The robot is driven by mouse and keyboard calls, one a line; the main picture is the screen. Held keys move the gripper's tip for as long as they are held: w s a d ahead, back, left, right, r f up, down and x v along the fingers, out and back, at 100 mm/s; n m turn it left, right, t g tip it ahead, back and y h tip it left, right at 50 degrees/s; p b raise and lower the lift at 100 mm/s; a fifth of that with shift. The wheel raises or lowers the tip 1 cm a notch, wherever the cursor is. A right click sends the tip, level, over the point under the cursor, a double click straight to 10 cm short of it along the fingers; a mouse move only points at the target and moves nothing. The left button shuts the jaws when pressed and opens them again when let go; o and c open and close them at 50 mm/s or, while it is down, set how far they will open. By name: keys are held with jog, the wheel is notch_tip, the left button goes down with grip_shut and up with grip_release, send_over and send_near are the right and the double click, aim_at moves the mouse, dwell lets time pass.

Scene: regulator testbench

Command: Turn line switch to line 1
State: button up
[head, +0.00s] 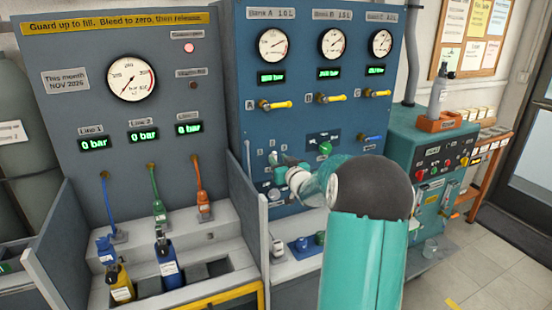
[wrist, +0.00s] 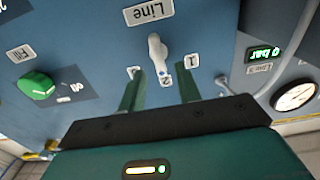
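The line switch (wrist: 157,50) is a white lever on the blue panel under the "Line" label (wrist: 150,12) in the wrist view. Its tip points toward the "2" label (wrist: 165,79). The "1" label (wrist: 191,60) lies to its right; another small label on its left is hard to read. My gripper (wrist: 160,88) is open, with its two green fingers apart on either side of the lever's line, just below its tip. In the head view my gripper (head: 281,160) is at the blue panel, and my arm hides part of that area.
A green fill knob (wrist: 37,85) is left of the switch; a gauge (wrist: 294,95) and "0 bar" display (wrist: 264,53) are to the right. In the head view, yellow-handled valves (head: 275,105) sit above my gripper. A grey side wall (head: 246,215) and a teal machine (head: 430,160) flank the panel.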

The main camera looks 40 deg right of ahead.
jog(key=shift+x, duration=1.4)
jog(key=shift+a+r, duration=0.1)
grip_shut()
jog(key=shift+n, duration=0.3)
jog(key=n, duration=0.5)
jog(key=shift+w+a+f, duration=0.1)
jog(key=shift+a+f, duration=0.1)
jog(key=shift+a, duration=0.15)
jog(key=n, duration=0.6)
jog(key=shift+a+f, duration=0.2)
jog(key=shift+f, duration=0.05)
jog(key=shift+n, duration=0.3)
